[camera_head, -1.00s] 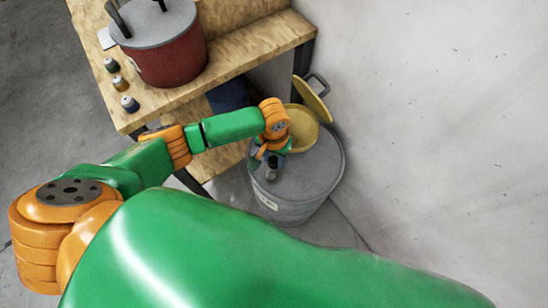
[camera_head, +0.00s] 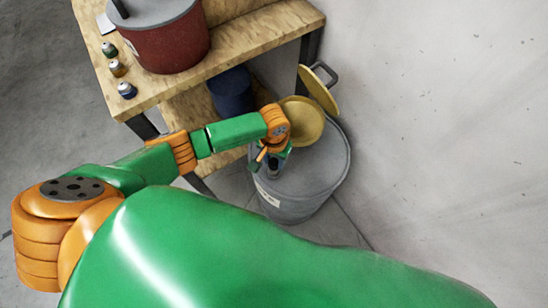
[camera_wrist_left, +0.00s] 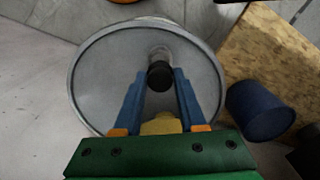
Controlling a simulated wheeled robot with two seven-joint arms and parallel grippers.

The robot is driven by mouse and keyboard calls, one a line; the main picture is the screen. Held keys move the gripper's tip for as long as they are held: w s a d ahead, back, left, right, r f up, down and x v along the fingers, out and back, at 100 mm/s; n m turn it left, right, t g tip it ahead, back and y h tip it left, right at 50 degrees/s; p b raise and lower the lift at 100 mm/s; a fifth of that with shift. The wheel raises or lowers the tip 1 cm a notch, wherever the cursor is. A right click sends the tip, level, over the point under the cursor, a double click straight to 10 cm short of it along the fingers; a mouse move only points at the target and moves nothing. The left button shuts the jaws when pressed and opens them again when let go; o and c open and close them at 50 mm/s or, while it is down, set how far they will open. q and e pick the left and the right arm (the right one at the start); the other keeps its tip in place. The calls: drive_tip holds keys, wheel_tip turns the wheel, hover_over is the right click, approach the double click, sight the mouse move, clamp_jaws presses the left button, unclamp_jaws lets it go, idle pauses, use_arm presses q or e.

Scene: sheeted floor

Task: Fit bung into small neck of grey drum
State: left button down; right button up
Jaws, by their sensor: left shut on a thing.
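The grey drum (camera_head: 318,185) stands on the floor by the wall. In the left wrist view its round top (camera_wrist_left: 100,75) fills the middle, with the small neck (camera_wrist_left: 160,52) showing as a pale ring partly hidden by the bung. The dark bung (camera_wrist_left: 160,77) sits between the tips of my left gripper (camera_wrist_left: 160,82), which is shut on it. In the head view my left gripper (camera_head: 268,160) is over the near-left part of the drum top. Whether the bung touches the neck I cannot tell. My right gripper is not in view.
A wooden bench (camera_head: 240,50) holds a dark red pot (camera_head: 165,45) and small cans (camera_head: 118,68). A blue bin (camera_head: 232,92) stands on its lower shelf. The wall is close at right.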

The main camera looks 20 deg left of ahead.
use_arm(q)
drive_tip(key=shift+f, duration=0.15)
idle(0.4)
drive_tip(key=shift+f, duration=0.3)
idle(0.3)
drive_tip(key=shift+r+p, duration=0.1)
drive_tip(key=shift+p, duration=0.2)
drive_tip(key=shift+f+b, duration=0.85)
drive_tip(key=shift+f, duration=0.4)
